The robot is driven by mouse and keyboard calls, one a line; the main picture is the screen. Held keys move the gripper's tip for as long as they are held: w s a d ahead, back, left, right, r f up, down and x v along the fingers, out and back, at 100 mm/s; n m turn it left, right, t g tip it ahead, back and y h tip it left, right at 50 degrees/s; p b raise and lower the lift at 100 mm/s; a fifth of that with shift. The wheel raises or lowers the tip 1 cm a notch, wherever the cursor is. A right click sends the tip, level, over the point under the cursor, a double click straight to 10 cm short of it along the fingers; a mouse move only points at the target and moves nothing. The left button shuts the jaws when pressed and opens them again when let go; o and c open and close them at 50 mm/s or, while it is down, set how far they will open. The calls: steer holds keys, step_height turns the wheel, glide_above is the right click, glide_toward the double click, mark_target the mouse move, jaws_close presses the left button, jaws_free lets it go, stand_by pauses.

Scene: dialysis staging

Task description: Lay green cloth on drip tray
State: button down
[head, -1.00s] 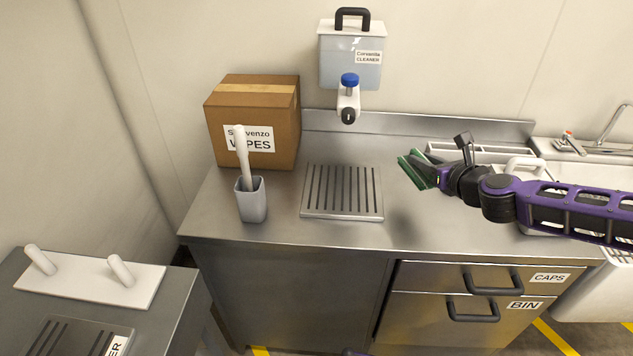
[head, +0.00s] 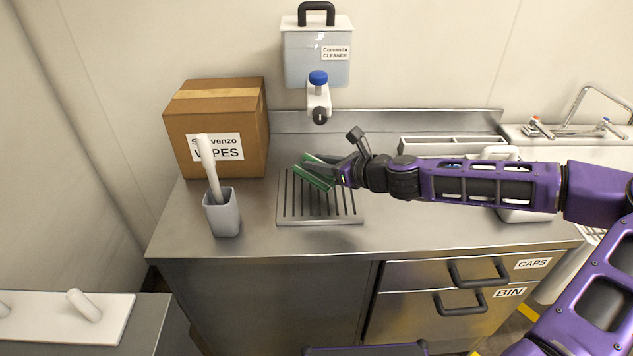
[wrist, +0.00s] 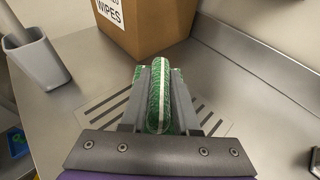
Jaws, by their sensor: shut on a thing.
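The green cloth (head: 318,174) is gripped in my gripper (head: 334,172), which comes in from the right in the head view. In the wrist view the cloth (wrist: 158,98) stands upright as a folded green pad with a pale band, pinched between the two fingers of my gripper (wrist: 160,112). The slotted metal drip tray (head: 320,220) lies on the steel counter below. The cloth appears to be above the tray's far part, and I cannot tell the exact gap. In the wrist view the tray (wrist: 100,112) is partly hidden by the fingers and cloth.
A cardboard wipes box (head: 215,125) and a grey cup (head: 222,213) with a white-handled tool stand left of the tray. A cleaner dispenser (head: 317,60) hangs on the wall behind, its nozzle (head: 319,105) near the tray's back. The counter in front of the tray is clear.

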mark_target(320, 177)
steer(key=shift+f+b, duration=0.45)
steer(key=shift+f, duration=1.75)
steer(key=shift+f, duration=0.2)
steer(key=c, duration=0.7)
jaws_free()
steer(key=shift+o, duration=0.2)
steer(key=shift+r, duration=0.2)
steer(key=shift+d+r, duration=0.1)
steer(key=p+v, duration=0.2)
steer(key=v, duration=0.9)
steer(key=shift+s+d, duration=0.25)
steer(key=shift+s, duration=0.05)
